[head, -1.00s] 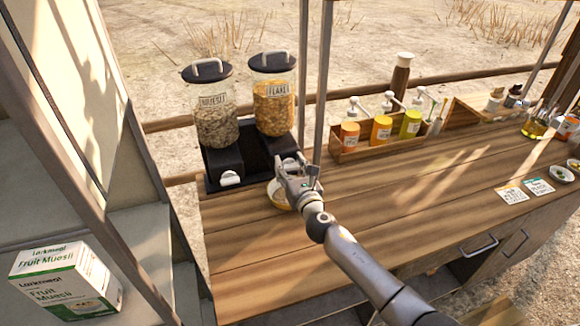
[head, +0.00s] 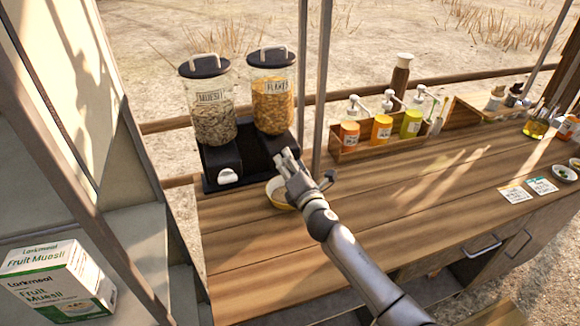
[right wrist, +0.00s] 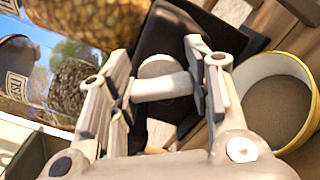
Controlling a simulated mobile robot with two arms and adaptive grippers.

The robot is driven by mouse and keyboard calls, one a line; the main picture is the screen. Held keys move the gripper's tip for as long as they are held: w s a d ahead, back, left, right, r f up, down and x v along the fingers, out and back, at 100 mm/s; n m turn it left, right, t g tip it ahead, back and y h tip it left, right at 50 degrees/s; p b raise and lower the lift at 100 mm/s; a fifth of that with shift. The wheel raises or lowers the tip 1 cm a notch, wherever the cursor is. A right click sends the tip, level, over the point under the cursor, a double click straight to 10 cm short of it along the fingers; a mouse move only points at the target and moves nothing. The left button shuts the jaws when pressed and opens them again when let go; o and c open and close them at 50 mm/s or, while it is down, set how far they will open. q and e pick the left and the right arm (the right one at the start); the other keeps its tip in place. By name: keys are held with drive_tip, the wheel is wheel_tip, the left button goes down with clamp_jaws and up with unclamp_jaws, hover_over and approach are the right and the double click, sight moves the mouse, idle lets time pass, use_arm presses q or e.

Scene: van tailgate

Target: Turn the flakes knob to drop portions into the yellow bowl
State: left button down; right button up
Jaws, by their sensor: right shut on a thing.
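The flakes dispenser (head: 272,103) stands at the counter's back left, its clear jar holding orange flakes under a black lid. My right gripper (head: 285,158) is at the front of its base, hiding the knob in the head view. In the right wrist view the gripper (right wrist: 160,92) is shut on the white flakes knob (right wrist: 163,84), with a finger on each side. The yellow bowl (head: 277,204) sits below, partly behind the gripper. In the right wrist view its yellow rim (right wrist: 308,69) and tan interior show at the right; I cannot tell whether flakes lie inside. My left gripper is out of view.
The muesli dispenser (head: 211,120) stands left of the flakes on the same black base, its white knob (head: 228,175) free. A metal post (head: 322,90) rises close behind my right gripper. A wooden bottle caddy (head: 385,143) stands right. The counter's middle is clear.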

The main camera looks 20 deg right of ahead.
drive_tip(key=m, duration=0.3)
drive_tip(key=shift+f+m+b, duration=0.15)
drive_tip(key=shift+m+b, duration=0.2)
drive_tip(key=shift+m, duration=0.05)
drive_tip(key=shift+d+m, duration=0.1)
drive_tip(key=shift+m, duration=1.6)
drive_tip(key=o, duration=1)
drive_tip(key=shift+s, duration=0.1)
drive_tip(key=s, duration=1.1)
drive_tip(key=shift+s+d, duration=0.2)
drive_tip(key=shift+s, duration=0.2)
